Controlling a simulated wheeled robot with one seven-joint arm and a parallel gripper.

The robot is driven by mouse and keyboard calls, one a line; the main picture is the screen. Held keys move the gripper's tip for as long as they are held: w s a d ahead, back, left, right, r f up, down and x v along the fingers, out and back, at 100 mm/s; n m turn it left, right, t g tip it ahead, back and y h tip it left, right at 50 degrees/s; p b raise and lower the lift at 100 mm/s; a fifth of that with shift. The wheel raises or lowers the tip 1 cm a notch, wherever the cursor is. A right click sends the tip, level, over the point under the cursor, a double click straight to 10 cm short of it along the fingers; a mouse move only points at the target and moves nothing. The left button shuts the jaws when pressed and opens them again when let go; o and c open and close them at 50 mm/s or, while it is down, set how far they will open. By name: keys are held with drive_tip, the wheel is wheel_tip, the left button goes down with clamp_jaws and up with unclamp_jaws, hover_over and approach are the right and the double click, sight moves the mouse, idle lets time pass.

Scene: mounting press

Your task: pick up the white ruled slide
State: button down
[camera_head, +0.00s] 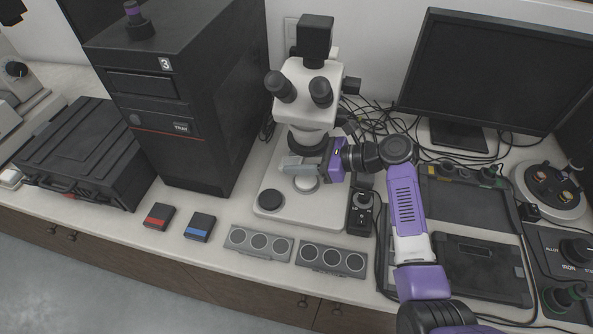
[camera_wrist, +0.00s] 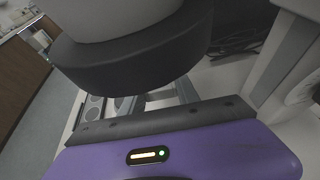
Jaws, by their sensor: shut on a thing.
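My gripper (camera_head: 291,164) reaches in from the right, low over the microscope's base and under its objective. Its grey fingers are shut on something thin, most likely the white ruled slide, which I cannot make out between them. In the wrist view the fingers (camera_wrist: 160,100) show only in part, behind the dark ring of the microscope head (camera_wrist: 135,55). The microscope (camera_head: 305,95) stands upright, with a pale round stage plate (camera_head: 306,184) just below the fingers.
A black knob-like disc (camera_head: 270,200) sits on the base's front left. Two grey blocks with round wells (camera_head: 258,243) (camera_head: 331,259) lie in front. Red-marked (camera_head: 158,217) and blue-marked (camera_head: 200,227) boxes lie left. A black computer tower (camera_head: 185,100) and monitor (camera_head: 490,70) flank the microscope.

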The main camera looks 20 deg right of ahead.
wheel_tip(320, 180, up, 2)
drive_tip(key=shift+r, duration=0.1)
drive_tip(key=s+d+b, duration=0.1)
drive_tip(key=s+d, duration=0.2)
drive_tip(key=d, duration=0.2)
drive_tip(key=s+d, duration=0.4)
drive_tip(key=d, duration=0.1)
drive_tip(key=s+d+b, duration=0.1)
drive_tip(key=s+d, duration=0.3)
drive_tip(key=d, duration=0.1)
drive_tip(key=shift+s+d+b, duration=0.1)
drive_tip(key=shift+d+b, duration=0.2)
drive_tip(key=shift+b, duration=0.05)
drive_tip(key=shift+s+d, duration=0.15)
drive_tip(key=shift+s+f, duration=0.1)
drive_tip(key=shift+f, duration=0.1)
